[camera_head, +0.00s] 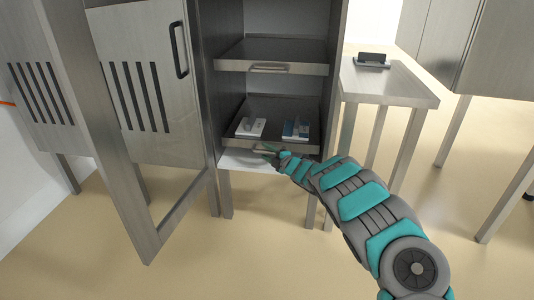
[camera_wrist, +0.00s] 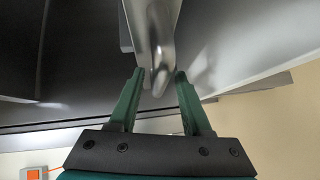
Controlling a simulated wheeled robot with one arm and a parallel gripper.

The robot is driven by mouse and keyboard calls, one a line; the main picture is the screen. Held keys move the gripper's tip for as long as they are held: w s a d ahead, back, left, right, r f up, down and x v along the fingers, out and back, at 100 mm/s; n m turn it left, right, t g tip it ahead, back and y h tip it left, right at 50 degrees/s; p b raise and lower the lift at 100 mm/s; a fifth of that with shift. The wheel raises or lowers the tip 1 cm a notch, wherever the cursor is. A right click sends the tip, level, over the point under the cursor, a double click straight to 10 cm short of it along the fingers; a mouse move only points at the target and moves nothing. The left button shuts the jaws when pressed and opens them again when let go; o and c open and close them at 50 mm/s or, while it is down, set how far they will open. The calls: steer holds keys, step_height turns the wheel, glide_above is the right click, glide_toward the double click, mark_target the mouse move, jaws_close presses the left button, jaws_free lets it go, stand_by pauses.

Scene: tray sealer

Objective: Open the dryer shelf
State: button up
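The dryer cabinet stands at the centre with two grey metal shelves. The upper shelf (camera_head: 230,64) is empty and has a bar handle (camera_head: 268,67) on its front. The lower shelf (camera_head: 308,148) holds two small items, one white (camera_head: 250,128) and one blue and white (camera_head: 296,130). My gripper (camera_head: 273,152) is at the front of the lower shelf, by its handle. In the wrist view my gripper (camera_wrist: 159,75) is open, with the end of the metal handle (camera_wrist: 160,72) between its green fingertips. Gaps show beside the handle. My gripper partly hides this handle in the head view.
The framed cabinet door (camera_head: 125,195) stands swung open on the left. A closed slotted door (camera_head: 140,85) is behind it. On the right a side table (camera_head: 395,85) bears a small dark object (camera_head: 371,60). Floor in front is clear.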

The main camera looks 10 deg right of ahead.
jaws_close()
stand_by(1.2)
